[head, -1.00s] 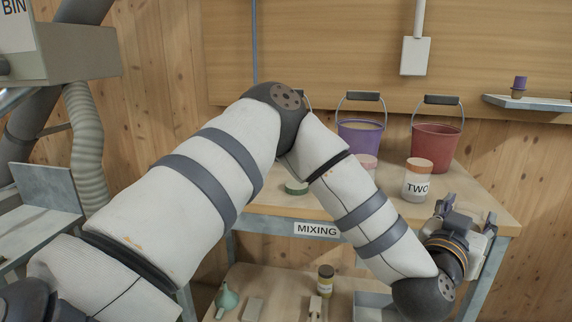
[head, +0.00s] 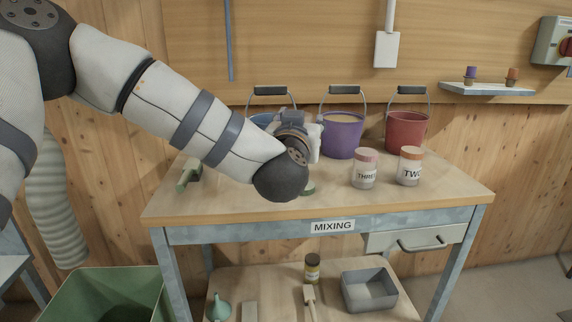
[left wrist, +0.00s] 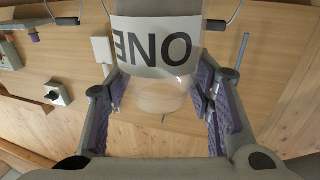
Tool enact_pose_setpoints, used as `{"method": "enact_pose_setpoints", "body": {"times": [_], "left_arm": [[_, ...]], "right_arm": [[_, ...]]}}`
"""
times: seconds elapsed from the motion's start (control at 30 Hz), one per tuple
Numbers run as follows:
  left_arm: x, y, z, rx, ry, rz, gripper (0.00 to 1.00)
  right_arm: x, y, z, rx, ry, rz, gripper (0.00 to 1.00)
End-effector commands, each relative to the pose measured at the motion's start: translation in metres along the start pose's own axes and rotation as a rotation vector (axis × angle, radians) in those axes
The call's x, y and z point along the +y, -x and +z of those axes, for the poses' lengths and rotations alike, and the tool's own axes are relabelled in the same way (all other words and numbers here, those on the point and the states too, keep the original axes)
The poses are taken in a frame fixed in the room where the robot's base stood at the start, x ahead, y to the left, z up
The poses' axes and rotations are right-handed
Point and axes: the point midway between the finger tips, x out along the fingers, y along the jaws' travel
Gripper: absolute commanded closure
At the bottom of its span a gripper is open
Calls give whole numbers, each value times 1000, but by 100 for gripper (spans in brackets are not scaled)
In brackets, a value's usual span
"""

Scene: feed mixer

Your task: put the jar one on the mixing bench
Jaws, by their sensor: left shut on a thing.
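Jar one (left wrist: 155,45), clear with a white label reading ONE, is between the fingers of my left gripper (left wrist: 160,88) in the left wrist view. The label appears upside down there. In the head view my left gripper (head: 306,138) is above the back middle of the mixing bench (head: 250,208), in front of the buckets. My right gripper is not in view.
Jar three (head: 365,170) and jar two (head: 410,167) stand right of my gripper. Purple (head: 342,138) and red (head: 407,131) buckets stand behind; a blue bucket (head: 262,120) is partly hidden. A green item (head: 309,189) shows beside my wrist. The bench's front right is clear.

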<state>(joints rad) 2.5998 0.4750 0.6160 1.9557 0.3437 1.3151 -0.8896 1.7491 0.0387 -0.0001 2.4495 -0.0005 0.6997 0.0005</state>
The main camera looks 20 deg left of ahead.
Motion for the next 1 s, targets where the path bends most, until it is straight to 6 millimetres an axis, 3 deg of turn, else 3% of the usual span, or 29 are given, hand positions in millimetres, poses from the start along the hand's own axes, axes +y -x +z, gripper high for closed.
{"method": "enact_pose_setpoints", "body": {"times": [0.13, 0.33, 0.5, 0.73, 0.9, 1.0], "left_arm": [[-26, -10, 12, -5, 3, -7, 91], [-86, -35, 43, -6, 3, -9, 91], [-113, -46, 84, -10, -1, -4, 91], [-129, -53, 102, -4, -1, -3, 91], [-130, -53, 135, -7, -2, -1, 91], [-129, -53, 131, 0, 0, -1, 91]], "right_arm": [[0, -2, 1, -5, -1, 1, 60], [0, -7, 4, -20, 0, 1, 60], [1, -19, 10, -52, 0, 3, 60], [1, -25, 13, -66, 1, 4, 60], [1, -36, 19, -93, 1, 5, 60], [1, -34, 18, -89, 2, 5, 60]]}}
